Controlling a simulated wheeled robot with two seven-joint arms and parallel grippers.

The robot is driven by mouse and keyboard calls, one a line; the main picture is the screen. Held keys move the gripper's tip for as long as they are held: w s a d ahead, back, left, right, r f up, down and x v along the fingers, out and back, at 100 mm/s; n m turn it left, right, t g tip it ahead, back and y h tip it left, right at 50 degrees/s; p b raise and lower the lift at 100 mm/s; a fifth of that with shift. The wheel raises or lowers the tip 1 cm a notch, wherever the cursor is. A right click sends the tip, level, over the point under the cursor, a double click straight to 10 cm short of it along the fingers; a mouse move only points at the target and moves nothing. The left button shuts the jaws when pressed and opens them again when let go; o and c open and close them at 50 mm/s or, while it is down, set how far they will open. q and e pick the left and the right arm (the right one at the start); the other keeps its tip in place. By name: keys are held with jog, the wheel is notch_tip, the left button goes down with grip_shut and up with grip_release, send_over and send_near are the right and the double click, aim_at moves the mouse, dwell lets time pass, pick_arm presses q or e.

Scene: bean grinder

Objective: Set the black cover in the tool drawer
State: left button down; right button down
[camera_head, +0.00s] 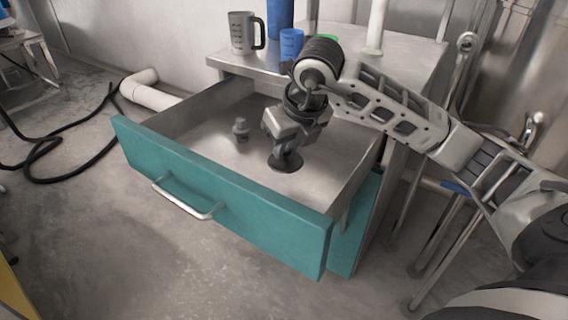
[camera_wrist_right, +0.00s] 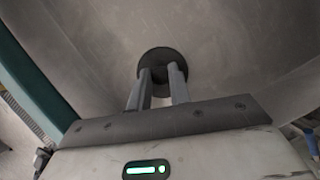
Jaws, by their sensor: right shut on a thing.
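The tool drawer (camera_head: 210,135) is pulled open, with a teal front and a bare metal floor. My right gripper (camera_head: 286,152) points down inside it, toward its right part. It is shut on the black cover (camera_head: 284,163), a dark round disc low over the drawer floor. I cannot tell whether the disc touches the floor. In the right wrist view the black cover (camera_wrist_right: 163,62) shows between and beyond the two fingers of my right gripper (camera_wrist_right: 162,75). My left gripper is not in view.
The steel cabinet top (camera_head: 345,68) behind holds a grey jug (camera_head: 242,33) and a blue cup (camera_head: 291,44). The drawer floor's left part is clear.

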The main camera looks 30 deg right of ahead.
aim_at(284, 160)
jog(key=shift+w+d+f, duration=0.2)
jog(key=shift+w+f, duration=0.5)
jog(key=shift+f, duration=0.2)
jog(key=shift+s+b+x, duration=0.25)
jog(key=shift+b+x, duration=0.35)
jog(key=shift+x, duration=0.55)
jog(key=shift+d+f, duration=0.1)
jog(key=shift+f, duration=0.65)
jog(key=c, duration=1.3)
grip_release()
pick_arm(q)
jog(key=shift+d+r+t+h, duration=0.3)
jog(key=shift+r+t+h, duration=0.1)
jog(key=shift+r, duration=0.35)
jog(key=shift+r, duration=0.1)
